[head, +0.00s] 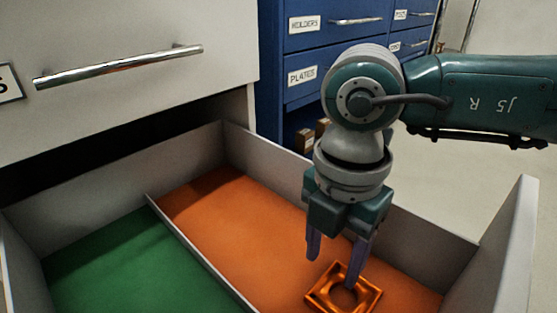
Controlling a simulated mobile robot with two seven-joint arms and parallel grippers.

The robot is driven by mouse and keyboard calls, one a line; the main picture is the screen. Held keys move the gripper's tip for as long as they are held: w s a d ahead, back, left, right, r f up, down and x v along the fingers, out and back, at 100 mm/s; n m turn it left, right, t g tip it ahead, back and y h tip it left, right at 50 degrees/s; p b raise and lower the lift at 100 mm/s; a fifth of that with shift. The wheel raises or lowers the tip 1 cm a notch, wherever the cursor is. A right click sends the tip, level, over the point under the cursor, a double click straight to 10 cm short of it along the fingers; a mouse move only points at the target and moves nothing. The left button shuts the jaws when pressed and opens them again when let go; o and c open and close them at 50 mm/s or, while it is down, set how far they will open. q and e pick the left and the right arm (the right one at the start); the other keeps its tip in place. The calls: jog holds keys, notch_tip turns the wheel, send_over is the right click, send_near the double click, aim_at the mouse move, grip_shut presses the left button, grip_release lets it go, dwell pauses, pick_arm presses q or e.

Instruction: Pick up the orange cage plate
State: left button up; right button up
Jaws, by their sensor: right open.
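The orange cage plate (370,297) is a square metallic frame with a round hole, lying in the orange-lined compartment (225,217) of an open drawer, near the bottom of the head view. My right gripper (331,272) points down over that compartment with its two purple fingers apart and nothing visible between them. Its right finger overlaps the plate in the picture, while its left finger is left of and behind the plate. I cannot tell whether the finger touches the plate. My left gripper is not in view.
A thin divider (200,256) separates the green-lined compartment (125,265), which looks empty, from the orange one. Grey drawer walls (514,250) enclose both. A white drawer front with a handle (118,66) is above left. A blue cabinet (300,55) stands behind.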

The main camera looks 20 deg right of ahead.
aim_at(326, 280)
jog(key=f+b, duration=0.4)
jog(key=f, duration=0.1)
jog(key=shift+w+d+f+b, duration=0.1)
jog(key=shift+w+d+b, duration=0.15)
jog(key=shift+w+b, duration=0.15)
grip_shut()
